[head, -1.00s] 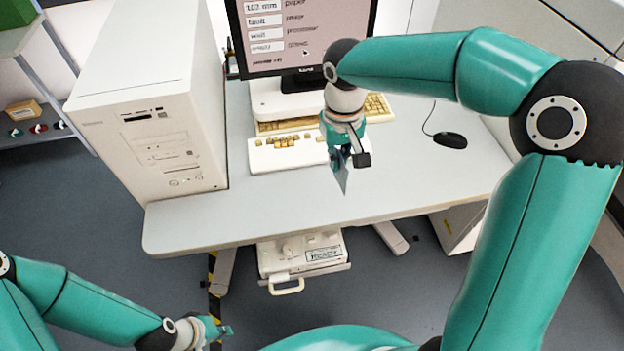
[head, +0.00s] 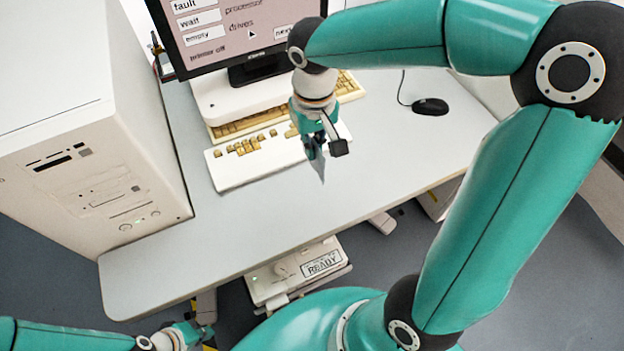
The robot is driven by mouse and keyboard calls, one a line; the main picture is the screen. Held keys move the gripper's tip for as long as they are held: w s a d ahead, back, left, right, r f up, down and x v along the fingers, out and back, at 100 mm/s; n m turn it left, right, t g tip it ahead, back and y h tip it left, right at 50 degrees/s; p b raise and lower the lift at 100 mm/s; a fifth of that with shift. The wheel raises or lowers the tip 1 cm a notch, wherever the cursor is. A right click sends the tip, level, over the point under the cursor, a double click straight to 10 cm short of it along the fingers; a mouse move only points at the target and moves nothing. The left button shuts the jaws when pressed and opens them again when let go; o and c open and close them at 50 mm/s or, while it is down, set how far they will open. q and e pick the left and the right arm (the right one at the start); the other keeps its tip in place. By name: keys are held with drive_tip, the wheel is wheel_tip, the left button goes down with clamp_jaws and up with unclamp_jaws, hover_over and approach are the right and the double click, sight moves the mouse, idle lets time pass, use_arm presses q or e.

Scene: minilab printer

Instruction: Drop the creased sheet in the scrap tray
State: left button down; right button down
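I cannot make out a scrap tray in this view.
The desk (head: 385,175) holds a beige computer tower (head: 80,170) at left, a monitor (head: 235,30), a white keypad (head: 262,165), a yellowed keyboard (head: 350,88) and a black mouse (head: 430,106). A white unit labelled READY (head: 295,270) sits under the front edge.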

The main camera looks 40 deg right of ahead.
wheel_tip(320, 180, down, 12)
drive_tip(key=shift+f+b, duration=0.15)
drive_tip(key=shift+b, duration=0.25)
drive_tip(key=shift+f, duration=0.1)
drive_tip(key=c, duration=1.3)
unclamp_jaws()
